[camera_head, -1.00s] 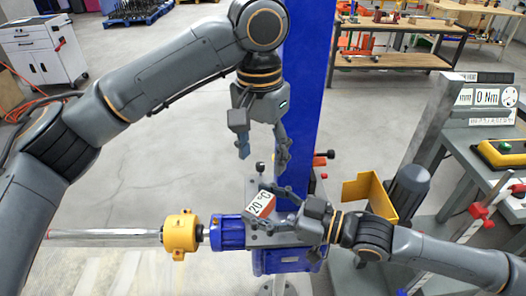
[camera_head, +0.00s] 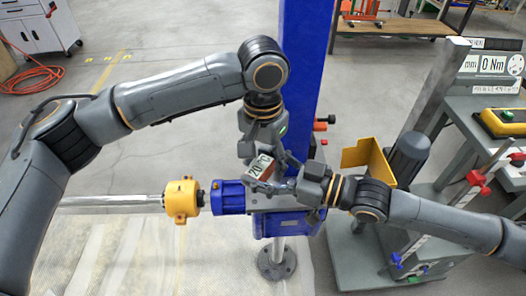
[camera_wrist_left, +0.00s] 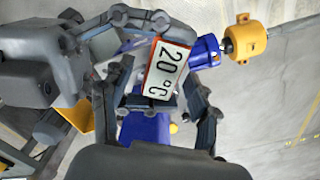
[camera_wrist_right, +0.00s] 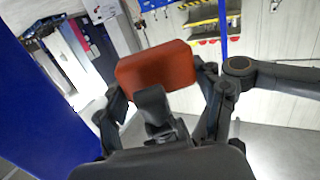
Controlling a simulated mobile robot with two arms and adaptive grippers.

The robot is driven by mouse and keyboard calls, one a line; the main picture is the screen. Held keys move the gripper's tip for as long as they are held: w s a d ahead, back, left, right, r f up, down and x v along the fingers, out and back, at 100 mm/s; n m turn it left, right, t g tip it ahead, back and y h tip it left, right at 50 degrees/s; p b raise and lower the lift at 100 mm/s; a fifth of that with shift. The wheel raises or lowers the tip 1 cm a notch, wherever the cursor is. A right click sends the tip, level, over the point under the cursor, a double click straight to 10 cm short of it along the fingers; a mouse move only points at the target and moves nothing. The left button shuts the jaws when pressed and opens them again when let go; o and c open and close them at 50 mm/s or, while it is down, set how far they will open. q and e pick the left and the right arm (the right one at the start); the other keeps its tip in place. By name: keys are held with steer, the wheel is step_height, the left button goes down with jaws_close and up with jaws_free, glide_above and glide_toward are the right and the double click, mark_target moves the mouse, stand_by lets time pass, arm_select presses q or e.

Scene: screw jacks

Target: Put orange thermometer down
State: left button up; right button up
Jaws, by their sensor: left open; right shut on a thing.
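The orange thermometer (camera_head: 262,168) has a white face reading 20 °C and is tilted above the blue screw-jack unit. My right gripper (camera_head: 288,180) is shut on it from the right. The orange back (camera_wrist_right: 156,68) shows between the right fingers in the right wrist view. My left gripper (camera_head: 264,155) is open and points down, close above the thermometer. In the left wrist view the face (camera_wrist_left: 167,70) lies between or just past the open left fingers; whether they touch it I cannot tell.
A blue column (camera_head: 307,75) stands right behind the grippers. A blue motor (camera_head: 230,197) and yellow coupling (camera_head: 181,200) with a long shaft lie left. A yellow bracket (camera_head: 368,158), dark motor (camera_head: 409,158) and grey bench (camera_head: 500,150) stand right. Floor at left is open.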

arm_select(q)
steer(key=c, duration=1.2)
jaws_close()
arm_select(e)
steer(key=o, duration=1.4)
steer(key=shift+d, duration=0.1)
